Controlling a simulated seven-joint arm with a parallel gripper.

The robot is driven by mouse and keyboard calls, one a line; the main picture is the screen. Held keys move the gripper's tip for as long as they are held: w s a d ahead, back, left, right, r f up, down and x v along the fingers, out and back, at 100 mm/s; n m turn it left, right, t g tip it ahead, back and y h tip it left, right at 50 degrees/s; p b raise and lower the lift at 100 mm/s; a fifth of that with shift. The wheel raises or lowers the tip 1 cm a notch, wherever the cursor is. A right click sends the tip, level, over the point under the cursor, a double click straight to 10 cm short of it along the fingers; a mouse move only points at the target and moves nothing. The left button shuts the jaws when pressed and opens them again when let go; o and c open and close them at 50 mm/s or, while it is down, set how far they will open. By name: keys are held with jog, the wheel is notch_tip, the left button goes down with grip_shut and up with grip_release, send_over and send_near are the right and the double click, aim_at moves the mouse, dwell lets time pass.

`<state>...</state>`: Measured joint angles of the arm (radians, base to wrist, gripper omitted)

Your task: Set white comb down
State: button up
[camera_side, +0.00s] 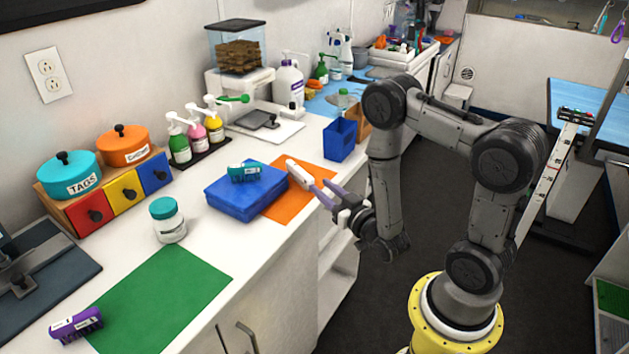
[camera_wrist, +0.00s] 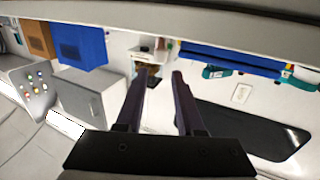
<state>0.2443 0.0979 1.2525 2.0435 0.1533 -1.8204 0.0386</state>
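A pale, narrow object (camera_side: 300,175) that looks like the white comb shows over the orange mat (camera_side: 289,204) in the side view, right of the blue block (camera_side: 229,199). My gripper (camera_side: 324,194) is at the counter's front edge, its purple-grey fingers pointing at the counter. The fingertips are close to the comb; I cannot tell whether they touch it. In the wrist view the two fingers (camera_wrist: 160,76) stand apart, and I see no comb between them.
A teal brush (camera_side: 244,173) lies on the blue block. A blue bin (camera_side: 340,139) stands behind the mat. The white jar (camera_side: 169,222), green mat (camera_side: 163,292) and purple brush (camera_side: 76,325) are farther left. Much of the green mat is bare.

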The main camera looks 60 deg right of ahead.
aim_at(302, 171)
jog(key=shift+s+a, duration=0.1)
jog(key=shift+s, duration=0.2)
jog(key=shift+c, duration=0.2)
jog(key=w+d+r+n+g+h, duration=0.1)
jog(key=d+r+n+g, duration=0.1)
jog(key=d+r+g, duration=0.4)
jog(key=w+a+r+m+g+y, duration=0.1)
jog(key=a+r+m+g+y, duration=0.15)
jog(key=a+y, duration=0.2)
jog(key=x, duration=0.8)
jog(key=shift+w+a, duration=0.2)
jog(key=shift+w, duration=0.1)
jog(key=shift+x, duration=2.65)
jog(key=shift+s+f, duration=0.15)
jog(key=shift+s, duration=0.05)
